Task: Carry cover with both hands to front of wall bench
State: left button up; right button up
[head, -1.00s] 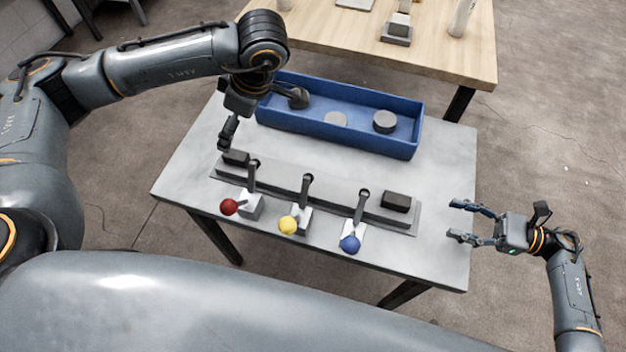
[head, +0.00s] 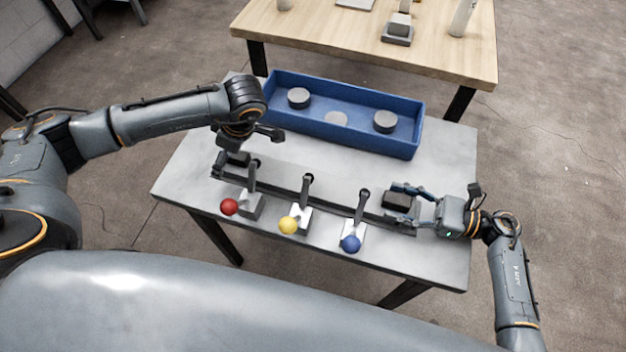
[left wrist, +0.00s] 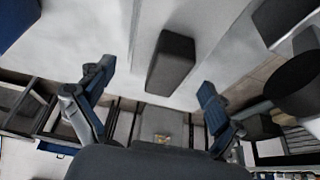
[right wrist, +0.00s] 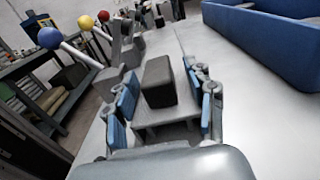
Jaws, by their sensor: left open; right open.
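The cover (head: 330,191) is a long grey plate lying on the grey table, with a black block handle at each end. My right gripper (head: 403,205) is open, with its fingers on either side of the right handle (right wrist: 158,82); the right wrist view shows that handle between the fingers with gaps. My left gripper (head: 232,160) is at the left end of the cover. In the left wrist view the left handle (left wrist: 170,62) shows between and ahead of its open fingers. Finger contact with the left handle cannot be told.
Three levers with a red ball (head: 229,207), a yellow ball (head: 288,225) and a blue ball (head: 351,244) stand along the cover's front edge. A blue tray (head: 413,140) with grey discs sits behind. A wooden bench (head: 330,38) stands farther back.

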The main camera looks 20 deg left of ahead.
pick_arm(q)
jog(key=c, duration=1.3)
pick_arm(e)
grip_shut()
pick_arm(q)
jog(key=c, duration=0.5)
jog(key=shift+o, duration=0.2)
pick_arm(e)
jog(key=shift+r, duration=0.1)
